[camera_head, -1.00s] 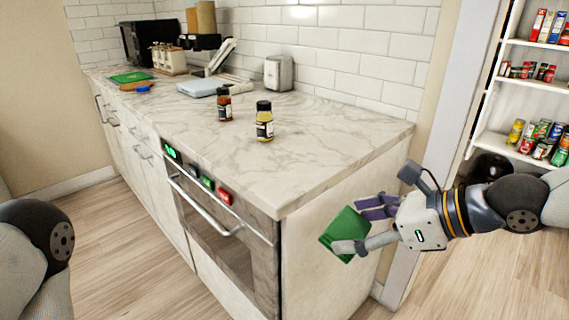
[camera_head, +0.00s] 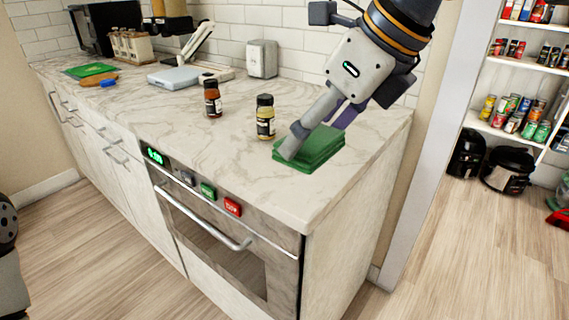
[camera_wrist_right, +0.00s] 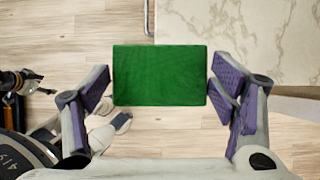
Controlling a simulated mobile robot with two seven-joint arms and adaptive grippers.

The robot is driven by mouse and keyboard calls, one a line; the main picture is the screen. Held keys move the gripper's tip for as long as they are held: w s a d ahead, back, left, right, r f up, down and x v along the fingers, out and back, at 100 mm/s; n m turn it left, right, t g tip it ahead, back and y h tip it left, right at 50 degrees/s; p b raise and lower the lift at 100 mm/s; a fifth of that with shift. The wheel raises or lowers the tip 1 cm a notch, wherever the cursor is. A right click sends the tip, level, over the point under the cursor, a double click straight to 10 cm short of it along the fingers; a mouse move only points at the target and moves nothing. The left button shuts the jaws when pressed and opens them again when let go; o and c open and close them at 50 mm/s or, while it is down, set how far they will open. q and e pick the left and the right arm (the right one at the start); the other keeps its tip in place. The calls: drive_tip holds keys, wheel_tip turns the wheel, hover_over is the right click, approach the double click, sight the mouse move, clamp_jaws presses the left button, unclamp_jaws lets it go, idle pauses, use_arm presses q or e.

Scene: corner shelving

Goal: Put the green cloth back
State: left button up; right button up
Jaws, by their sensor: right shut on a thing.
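The green cloth (camera_head: 318,151) is a folded, layered rectangle and appears over the right part of the marble counter in the head view. My right gripper (camera_head: 308,132) reaches down from the upper right and is shut on it. In the right wrist view the cloth (camera_wrist_right: 160,75) spans between the two purple-padded fingers. That view shows floor behind the cloth and the counter at the upper right, so the cloth appears held in the air near the counter's front edge. My left gripper is out of view; only part of my left arm shows at the left edge.
A yellow-filled bottle (camera_head: 265,117) and a red-brown bottle (camera_head: 212,97) stand left of the cloth on the counter (camera_head: 190,140). A white scale (camera_head: 175,76) and green board (camera_head: 90,70) lie farther back. Stocked shelves (camera_head: 515,70) stand at the right. The counter's front right is bare.

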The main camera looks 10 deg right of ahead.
drive_tip(key=w+f, duration=0.3)
drive_tip(key=w, duration=0.1)
drive_tip(key=w+d+f, duration=0.1)
drive_tip(key=w+f, duration=0.2)
drive_tip(key=w, duration=0.1)
drive_tip(key=w+f, duration=0.4)
drive_tip(key=shift+d+f+b, duration=0.1)
drive_tip(key=shift+d+b, duration=0.2)
drive_tip(key=shift+b, duration=0.1)
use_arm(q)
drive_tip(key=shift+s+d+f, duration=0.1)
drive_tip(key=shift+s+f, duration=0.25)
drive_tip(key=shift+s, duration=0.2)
use_arm(e)
drive_tip(key=shift+s+f, duration=0.1)
drive_tip(key=shift+f, duration=0.95)
drive_tip(key=shift+f, duration=0.1)
drive_tip(key=o, duration=1.2)
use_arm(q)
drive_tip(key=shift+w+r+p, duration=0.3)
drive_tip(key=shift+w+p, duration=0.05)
use_arm(e)
drive_tip(key=v, duration=1.2)
